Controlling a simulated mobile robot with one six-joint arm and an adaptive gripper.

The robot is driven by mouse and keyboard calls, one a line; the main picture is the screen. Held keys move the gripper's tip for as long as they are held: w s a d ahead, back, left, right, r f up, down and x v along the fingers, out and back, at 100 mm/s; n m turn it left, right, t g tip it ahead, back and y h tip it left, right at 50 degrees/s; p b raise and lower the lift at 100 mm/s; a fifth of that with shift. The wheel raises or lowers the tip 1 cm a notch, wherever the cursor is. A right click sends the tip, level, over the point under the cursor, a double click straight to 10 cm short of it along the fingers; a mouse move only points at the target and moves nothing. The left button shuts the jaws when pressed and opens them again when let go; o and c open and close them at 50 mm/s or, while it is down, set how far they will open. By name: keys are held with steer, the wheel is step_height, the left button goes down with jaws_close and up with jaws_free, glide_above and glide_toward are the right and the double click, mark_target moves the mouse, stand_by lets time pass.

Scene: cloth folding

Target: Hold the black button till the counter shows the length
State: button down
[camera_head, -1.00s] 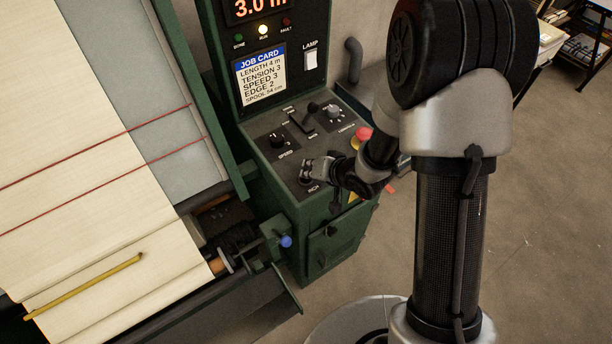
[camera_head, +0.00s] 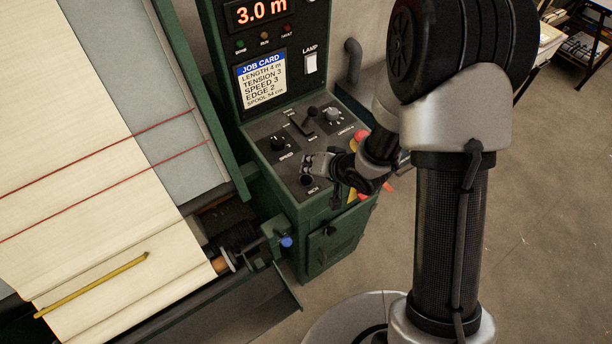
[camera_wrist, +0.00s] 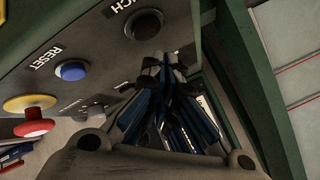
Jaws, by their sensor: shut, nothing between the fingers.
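The black button (camera_head: 307,180), labelled INCH, sits at the front corner of the control panel. In the wrist view the black button (camera_wrist: 145,24) shows uncovered, just beyond my fingertips. My gripper (camera_head: 308,163) is shut and empty, just above and behind the button in the head view; its fingertips (camera_wrist: 165,65) look apart from the button in the wrist view. The counter (camera_head: 262,12) reads 3.0 m. The job card (camera_head: 262,78) gives LENGTH 4 m. The status lamps below the counter, including the middle one (camera_head: 264,38), look dim.
A blue RESET button (camera_wrist: 73,70) and a red emergency stop (camera_wrist: 34,127) on yellow are near the gripper. The speed knob (camera_head: 278,143), lever (camera_head: 309,117) and another knob (camera_head: 333,115) stand behind it. Cloth (camera_head: 80,150) lies on the machine at left.

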mark_target(311, 178)
steer(key=shift+r+p, duration=1.65)
steer(key=shift+r, duration=0.35)
steer(key=shift+f, duration=0.1)
steer(key=s+d+r+h+b, duration=0.2)
steer(key=d+r+h+b, duration=0.1)
steer(key=d+r, duration=0.35)
steer(key=s+d+r+h+b, duration=0.3)
steer(key=d+r, duration=0.3)
steer(key=d, duration=0.1)
steer(key=s+r+n+g+b, duration=0.1)
steer(key=s+b, duration=0.3)
steer(key=s, duration=1.7)
steer(key=shift+s+r+g, duration=0.15)
steer(key=shift+r+g, duration=0.55)
steer(key=shift+r, duration=0.2)
